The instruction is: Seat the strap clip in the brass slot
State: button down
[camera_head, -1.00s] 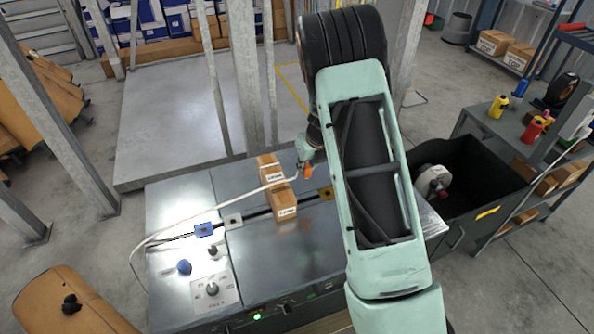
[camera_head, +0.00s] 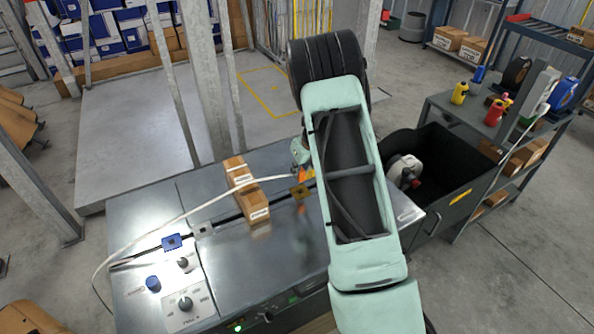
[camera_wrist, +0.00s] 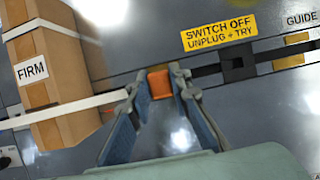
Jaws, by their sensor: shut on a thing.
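My gripper (camera_wrist: 160,82) is shut on the orange strap clip (camera_wrist: 159,84), which shows between its fingertips in the wrist view. In the head view the orange clip (camera_head: 303,174) is partly hidden beside my arm, above the bench. A white strap (camera_head: 190,212) runs left from the gripper, crossing the carton. The clip's underside is hidden.
A brown carton (camera_head: 249,203) stands on the metal bench, left of the gripper. A dark square fitting (camera_wrist: 238,67) sits between clip and brass piece. A black bin (camera_head: 450,165) is at right.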

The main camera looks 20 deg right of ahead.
aim_at(301, 181)
jog(key=shift+f, duration=0.15)
jog(key=shift+f+b, duration=1.55)
jog(key=shift+f, duration=0.7)
jog(key=shift+p, duration=0.4)
dwell(0.7)
jog(key=shift+f+b, duration=0.3)
jog(key=shift+f, duration=0.15)
dwell(0.3)
jog(key=c, duration=1.7)
grip_release()
jog(key=v, duration=1.2)
